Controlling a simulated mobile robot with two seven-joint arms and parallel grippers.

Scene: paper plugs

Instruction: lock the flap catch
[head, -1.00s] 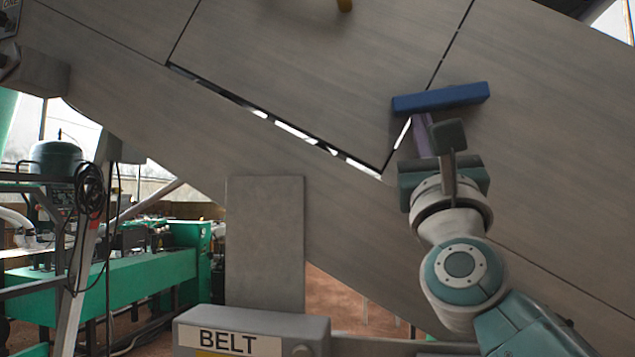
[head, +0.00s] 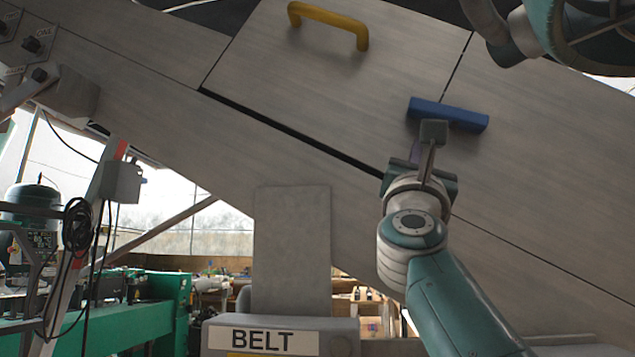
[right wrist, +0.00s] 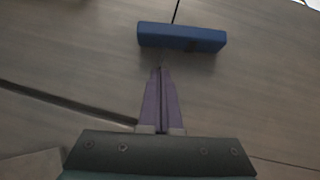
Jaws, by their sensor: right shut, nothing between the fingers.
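The flap (head: 330,90) is a flat grey-brown panel in the sloping housing, with a yellow handle (head: 330,22) near its upper edge. Its lower edge shows a thin dark gap. The catch is a blue bar (head: 462,116) lying across the seam between the flap's right edge and the neighbouring panel. It also shows in the right wrist view (right wrist: 180,37). My right gripper (right wrist: 160,70) is shut and empty, its purple fingertips just below the bar, seemingly apart from it. In the head view my wrist partly hides the fingers. My left gripper is not in view.
A grey box labelled BELT (head: 270,338) and an upright grey plate (head: 292,245) stand below the housing. Switches (head: 38,42) sit at the upper left. Green machinery (head: 160,295) stands at the lower left. The panel right of the bar is clear.

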